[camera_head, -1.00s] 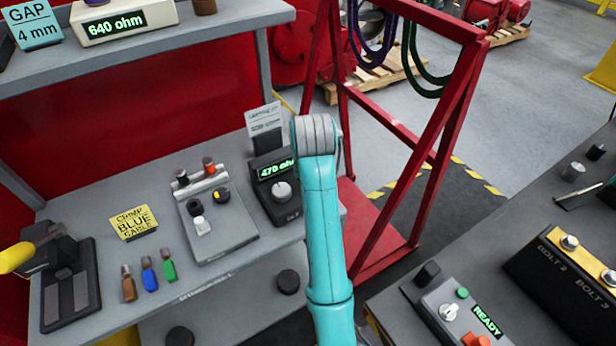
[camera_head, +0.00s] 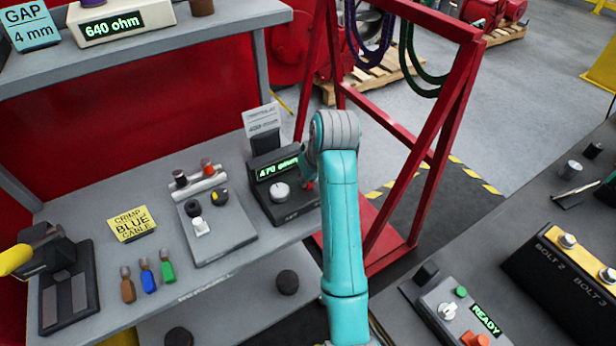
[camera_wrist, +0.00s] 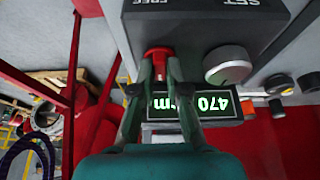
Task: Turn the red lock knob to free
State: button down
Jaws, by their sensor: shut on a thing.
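The red lock knob (camera_wrist: 158,52) is on the front of a dark unit (camera_wrist: 200,30), below the upside-down FREE label in the wrist view. My gripper (camera_wrist: 160,68) has its two fingers closed around it, one on each side. A small bit of the red knob (camera_head: 309,184) shows at the right of the unit (camera_head: 288,207) in the head view, where my arm hides most of the gripper. The knob's turned position cannot be read. A silver dial (camera_wrist: 228,65) sits beside it under the SET label. The green display (camera_wrist: 190,106) reads 470.
A grey panel with knobs (camera_head: 222,235) stands left of the unit on the bench. A card holder (camera_head: 263,133) is behind the unit. A red frame (camera_head: 390,200) stands close to the right of my arm.

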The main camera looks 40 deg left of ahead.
jog(key=c, duration=1.2)
grip_release()
